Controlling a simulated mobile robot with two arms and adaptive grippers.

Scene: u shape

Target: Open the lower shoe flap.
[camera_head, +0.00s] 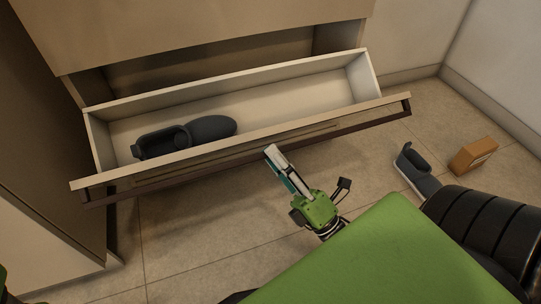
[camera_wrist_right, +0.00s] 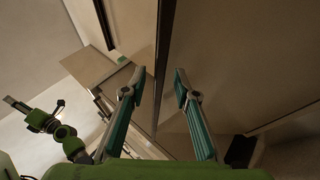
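The lower shoe flap (camera_head: 255,142) is tilted out from the cabinet in the head view, showing its pale inside. A dark pair of shoes (camera_head: 212,128) lies in its left part. My right gripper (camera_head: 272,152) is at the flap's front, near the middle of its lower edge. In the right wrist view the right gripper's fingers (camera_wrist_right: 156,83) are apart, with a dark panel edge seen between them. Whether they touch it I cannot tell. What appears to be my left gripper (camera_wrist_right: 20,104) is small at the left of the wrist view; its fingers are unclear.
The upper cabinet front (camera_head: 190,30) is above the open flap. A grey shoe (camera_head: 416,168) and an orange-brown box (camera_head: 473,156) are on the tiled floor (camera_head: 190,230) at the right. A tall brown panel (camera_head: 40,150) bounds the left side.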

